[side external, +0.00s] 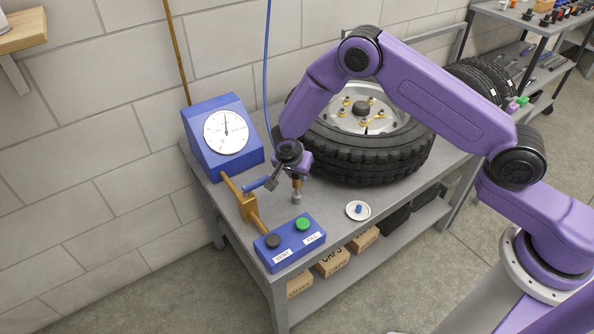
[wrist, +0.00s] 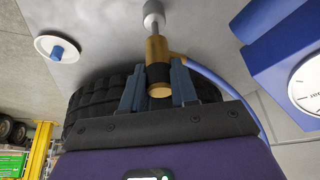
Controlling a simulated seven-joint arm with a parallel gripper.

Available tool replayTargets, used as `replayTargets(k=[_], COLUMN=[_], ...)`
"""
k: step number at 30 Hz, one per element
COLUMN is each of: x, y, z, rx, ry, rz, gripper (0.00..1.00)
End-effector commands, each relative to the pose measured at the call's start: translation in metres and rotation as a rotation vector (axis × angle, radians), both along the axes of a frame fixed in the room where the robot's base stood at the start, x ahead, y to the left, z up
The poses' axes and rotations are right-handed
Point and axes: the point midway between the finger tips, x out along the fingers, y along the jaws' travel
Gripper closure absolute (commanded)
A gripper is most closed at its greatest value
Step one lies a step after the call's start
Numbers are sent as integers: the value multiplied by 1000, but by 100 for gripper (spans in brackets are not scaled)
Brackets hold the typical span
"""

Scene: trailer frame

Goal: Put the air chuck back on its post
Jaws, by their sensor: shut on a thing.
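The air chuck (wrist: 157,50) has a brass body with a black band, and a blue hose (wrist: 215,85) joins its side. My gripper (wrist: 158,88) is shut on the body, with one finger on each side in the wrist view. A thin grey stem ends in a pale grey cylinder (wrist: 153,8) at the top edge. In the side view, my gripper (side external: 293,172) is over the bench, with the grey cylinder (side external: 297,196) below it. I cannot tell whether this cylinder is the chuck's head or the post, or whether it touches the bench.
A blue gauge box (side external: 222,135) stands at the back left. A brass pipe and valve (side external: 247,207) run to a blue box (side external: 290,243) with VENT and FILL buttons. A tyre (side external: 372,165) lies behind my gripper. A white dish (side external: 358,210) holds a blue cap. Bare bench lies between.

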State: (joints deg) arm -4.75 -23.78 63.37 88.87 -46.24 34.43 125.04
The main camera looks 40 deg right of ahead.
Motion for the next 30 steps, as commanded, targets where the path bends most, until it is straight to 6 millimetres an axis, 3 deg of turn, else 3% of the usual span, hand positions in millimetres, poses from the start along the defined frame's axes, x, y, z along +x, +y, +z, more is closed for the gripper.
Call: replayTargets(k=[13, 30], x=[0, 0], y=[0, 0], z=[-2, -19], rx=[0, -1], ry=[0, 1], rz=[0, 0], gripper=[100, 100])
